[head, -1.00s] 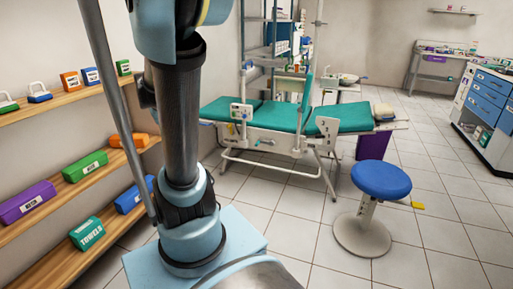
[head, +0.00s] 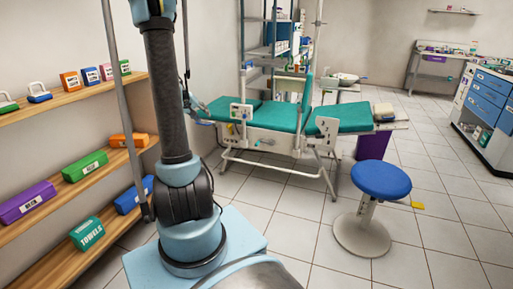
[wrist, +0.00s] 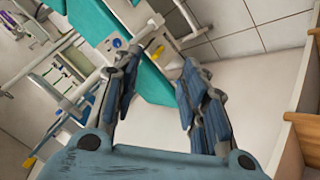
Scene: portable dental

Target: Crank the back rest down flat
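The dental chair has teal cushions and a white frame. Its left cushion (head: 221,108) and right cushion (head: 342,118) lie roughly flat, and a narrow teal section (head: 305,98) stands upright between them. A white side plate (head: 240,111) with small knobs sits on the near side. A small blue-green handle (head: 266,141) shows under the seat; I cannot tell which part is the crank. In the wrist view, a teal cushion (wrist: 152,82) and a blue knob (wrist: 117,42) on a white plate lie beyond my gripper (wrist: 158,85). My gripper is open and empty, near the chair's left end.
A blue stool (head: 380,180) stands in front of the chair's right side. Wooden shelves (head: 75,195) with coloured boxes line the left wall. A drawer cabinet (head: 487,105) stands at the right. The tiled floor (head: 300,220) before the chair is clear.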

